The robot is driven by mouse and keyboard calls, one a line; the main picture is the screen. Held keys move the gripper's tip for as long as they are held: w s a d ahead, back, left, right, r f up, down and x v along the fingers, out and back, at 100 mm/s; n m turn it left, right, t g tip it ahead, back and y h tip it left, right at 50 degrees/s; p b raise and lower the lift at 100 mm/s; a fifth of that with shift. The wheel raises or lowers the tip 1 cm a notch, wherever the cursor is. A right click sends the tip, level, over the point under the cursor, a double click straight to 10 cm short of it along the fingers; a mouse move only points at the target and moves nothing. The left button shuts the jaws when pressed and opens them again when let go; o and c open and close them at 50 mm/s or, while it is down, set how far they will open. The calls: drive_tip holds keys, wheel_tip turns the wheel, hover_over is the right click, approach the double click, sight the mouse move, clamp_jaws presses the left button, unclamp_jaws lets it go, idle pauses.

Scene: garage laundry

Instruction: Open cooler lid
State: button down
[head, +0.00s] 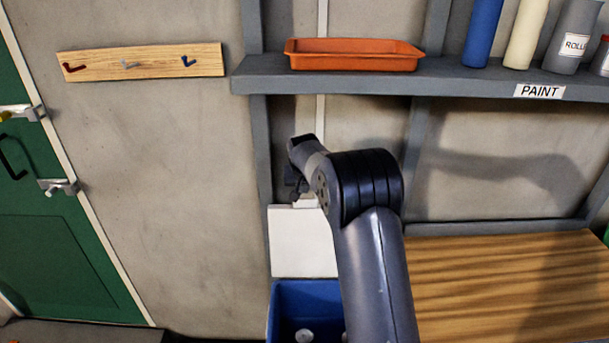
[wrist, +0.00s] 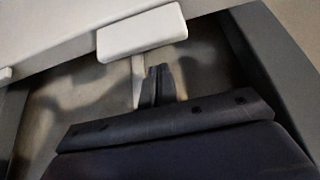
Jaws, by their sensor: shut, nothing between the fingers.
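The cooler has a blue body (head: 286,305) at the bottom centre of the head view. Its white lid (head: 300,245) stands raised upright at the back of the body, and the inside shows. In the wrist view, the white lid (wrist: 60,38) crosses the top, with a white block-like tab (wrist: 142,31) on its edge. My gripper (wrist: 158,72) is shut and empty, its tips just below that tab in the picture. I cannot tell whether they touch. In the head view, my gripper (head: 297,188) is partly hidden, above the lid; my arm covers the cooler's right side.
A wooden bench top (head: 510,280) lies to the right. A grey shelf (head: 450,78) above holds an orange tray (head: 353,55) and several rolls or cans. A hook rail (head: 145,62) and a green door (head: 55,240) are at left. Small pale items (head: 304,335) sit in the cooler.

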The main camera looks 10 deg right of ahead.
sight(304, 208)
drive_tip(key=shift+s+a+r+p, duration=0.15)
drive_tip(key=shift+s+r, duration=0.05)
drive_tip(key=shift+s, duration=0.4)
drive_tip(key=shift+s+a+r+p, duration=0.1)
drive_tip(key=shift+s+r+p, duration=0.1)
drive_tip(key=shift+s, duration=0.45)
drive_tip(key=shift+s+a+r+p, duration=0.15)
drive_tip(key=shift+s+r, duration=0.05)
drive_tip(key=shift+s, duration=0.4)
drive_tip(key=shift+f, duration=0.1)
drive_tip(key=shift+s+b, duration=0.3)
drive_tip(key=shift+b, duration=0.5)
drive_tip(key=shift+s+a+t+b, duration=0.2)
drive_tip(key=shift+s+t+b, duration=0.3)
drive_tip(key=shift+b, duration=0.6)
drive_tip(key=s+b, duration=0.2)
drive_tip(key=s, duration=0.1)
drive_tip(key=s+r+b, duration=0.1)
drive_tip(key=shift+s+a, duration=0.25)
drive_tip(key=shift+a, duration=0.15)
drive_tip(key=b+v, duration=0.1)
drive_tip(key=v, duration=0.9)
drive_tip(key=shift+s+a+r+b, duration=0.2)
drive_tip(key=shift+s+b, duration=0.15)
drive_tip(key=shift+b, duration=0.05)
